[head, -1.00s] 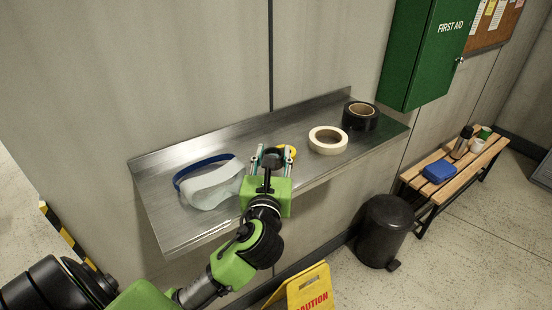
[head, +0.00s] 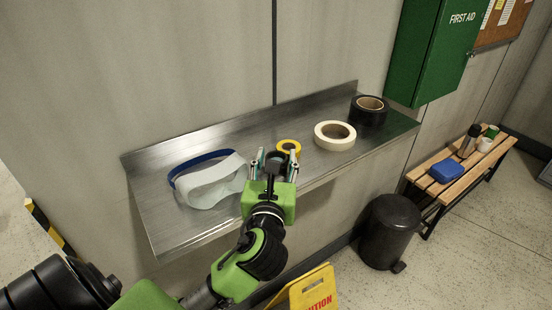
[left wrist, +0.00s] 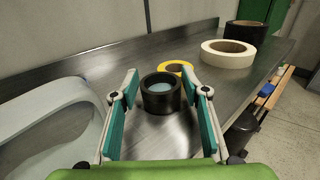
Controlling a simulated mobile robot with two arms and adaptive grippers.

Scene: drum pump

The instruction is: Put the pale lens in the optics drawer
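A short black cylinder with a pale blue, glassy top, which looks like the pale lens (left wrist: 160,93), stands upright on the metal shelf. In the head view the lens (head: 275,158) is partly hidden by my gripper. My left gripper (head: 273,165) is open, with one finger on each side of the lens. In the left wrist view the left gripper (left wrist: 162,98) shows a gap between each finger and the lens. No optics drawer is in view. My right gripper is not in view.
A green first aid cabinet (head: 433,50) hangs at right.

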